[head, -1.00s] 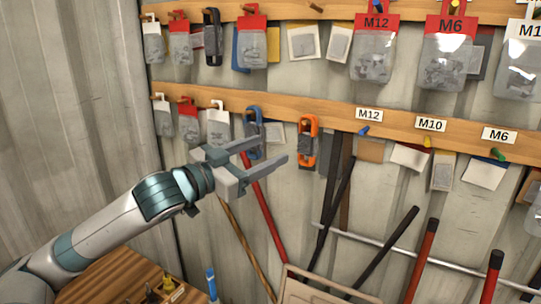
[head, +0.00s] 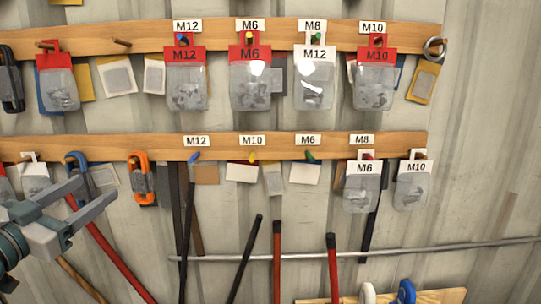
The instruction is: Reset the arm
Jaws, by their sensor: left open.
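My left gripper (head: 92,198) is at the lower left of the head view, in front of the lower wooden rail. Its two grey fingers point right and up, spread apart, with nothing between them. A blue carabiner (head: 72,162) hangs partly behind the upper finger; I cannot tell how far apart they are in depth. Most of the left arm is outside the picture. My right gripper is not in the view.
The upper rail (head: 134,32) holds bags labelled M12, M6, M12 and M10. The lower rail (head: 120,147) holds an orange carabiner (head: 142,180), bare coloured pegs and white M6 (head: 361,190) and M10 (head: 410,190) bags. Long-handled tools lean below. The right wall is clear.

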